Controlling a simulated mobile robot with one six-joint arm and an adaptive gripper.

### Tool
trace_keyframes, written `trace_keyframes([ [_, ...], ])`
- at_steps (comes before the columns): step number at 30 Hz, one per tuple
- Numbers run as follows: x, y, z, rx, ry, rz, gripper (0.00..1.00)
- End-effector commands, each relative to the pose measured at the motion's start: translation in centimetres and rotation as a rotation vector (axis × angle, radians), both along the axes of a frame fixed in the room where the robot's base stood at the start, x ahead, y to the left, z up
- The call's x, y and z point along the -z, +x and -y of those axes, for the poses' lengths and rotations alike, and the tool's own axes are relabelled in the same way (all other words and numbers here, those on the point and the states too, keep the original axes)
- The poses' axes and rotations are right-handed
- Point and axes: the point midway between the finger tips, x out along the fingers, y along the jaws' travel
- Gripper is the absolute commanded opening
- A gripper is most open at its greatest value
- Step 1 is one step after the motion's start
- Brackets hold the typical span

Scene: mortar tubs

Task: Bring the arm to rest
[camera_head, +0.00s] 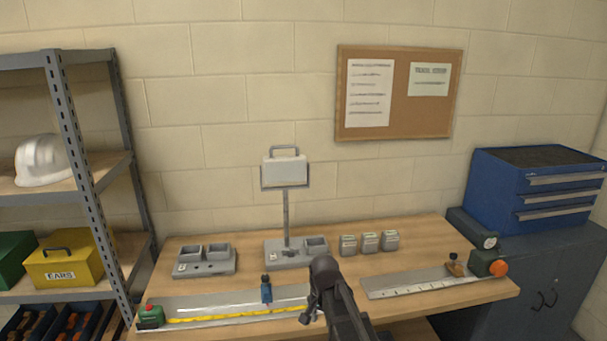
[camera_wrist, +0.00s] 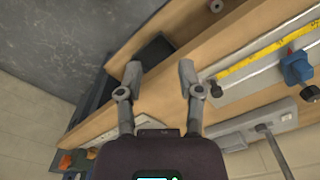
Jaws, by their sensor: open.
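My arm (camera_head: 343,305) rises into the head view at the front middle of the wooden bench (camera_head: 345,256). In the wrist view my gripper (camera_wrist: 160,68) has its two fingers spread wide, with nothing between them. Past the fingers the wrist view shows the bench edge and dark shapes beside it. The fingers are not clearly seen in the head view, so I cannot tell how high they are above the bench.
A measuring board with a yellow tape (camera_head: 235,313) and a blue slider (camera_head: 266,289) lies left of my arm. A grey stand (camera_head: 285,200) rises behind it. Small grey boxes (camera_head: 369,243) and a ruled plate (camera_head: 415,283) are to the right. A shelf (camera_head: 75,130) stands left, a blue drawer chest (camera_head: 510,195) right.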

Motion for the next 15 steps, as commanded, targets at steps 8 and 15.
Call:
trace_keyframes([
  [8,2.8,-3.0,3.9,-0.131,-0.001,-0.001,0.48],
  [15,6.5,-7.4,8.7,-0.336,-0.001,-0.001,0.48],
])
